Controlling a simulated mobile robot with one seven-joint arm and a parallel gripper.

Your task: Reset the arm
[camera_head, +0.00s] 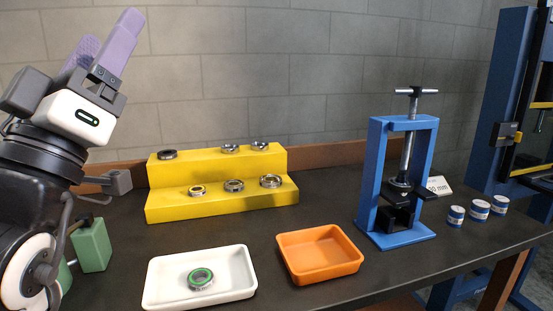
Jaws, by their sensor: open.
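My gripper (108,58) is at the upper left, raised well above the bench. Its two purple fingers point up and to the right. They are apart with nothing between them. My arm comes up from the lower left edge and hides that part of the bench. The gripper touches nothing in view.
A yellow stepped stand (220,206) holds several bearings. A white tray (237,291) holds a green-ringed bearing (200,278). An orange tray (320,255) looks empty. A blue press (373,170) stands right, near several small cans (479,210). Green blocks (92,246) sit beside my arm.

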